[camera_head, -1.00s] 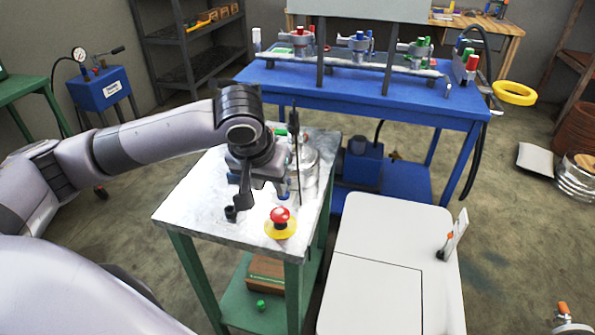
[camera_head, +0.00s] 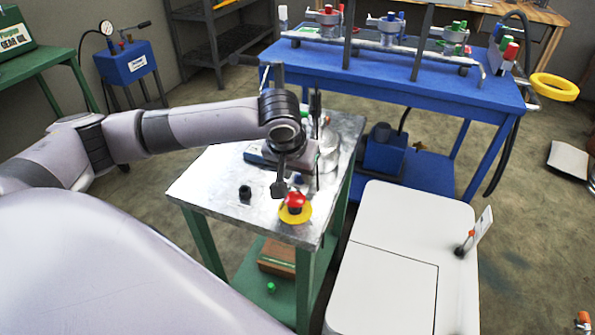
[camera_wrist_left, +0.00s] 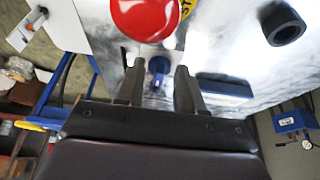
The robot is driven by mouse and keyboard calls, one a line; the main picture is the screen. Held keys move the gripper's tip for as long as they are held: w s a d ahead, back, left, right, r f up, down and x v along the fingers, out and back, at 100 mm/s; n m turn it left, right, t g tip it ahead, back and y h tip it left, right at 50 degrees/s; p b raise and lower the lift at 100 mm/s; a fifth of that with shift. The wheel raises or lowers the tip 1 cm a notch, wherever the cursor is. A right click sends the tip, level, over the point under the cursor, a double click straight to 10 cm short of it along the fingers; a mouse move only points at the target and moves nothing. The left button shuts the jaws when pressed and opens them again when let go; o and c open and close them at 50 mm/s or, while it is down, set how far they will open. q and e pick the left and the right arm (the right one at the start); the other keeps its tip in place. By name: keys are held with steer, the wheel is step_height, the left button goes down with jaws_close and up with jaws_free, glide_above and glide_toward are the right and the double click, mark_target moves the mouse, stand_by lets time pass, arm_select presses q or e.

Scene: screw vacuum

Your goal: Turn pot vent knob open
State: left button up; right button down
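The metal pot (camera_head: 329,157) stands on the small green-legged table (camera_head: 215,185), partly hidden behind my left wrist and a dark upright rod. Its vent knob is not clear in the head view. My left gripper (camera_head: 292,172) hangs over the table, behind the red button. In the left wrist view my left gripper (camera_wrist_left: 160,78) has its two fingers apart with nothing clamped between them. A blue knob (camera_wrist_left: 158,65) shows in the gap, beyond the fingertips; I cannot tell whether it is the vent knob. My right gripper is out of view.
A red button on a yellow base (camera_head: 295,203) stands close to the gripper. A black cup-like part (camera_head: 245,192) sits left of it. A white cabinet (camera_head: 395,265) stands to the right. A blue bench (camera_head: 440,83) with valves is behind. The table's left part is bare.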

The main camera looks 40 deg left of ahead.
arm_select(q)
jaws_close()
steer(key=shift+s, duration=0.1)
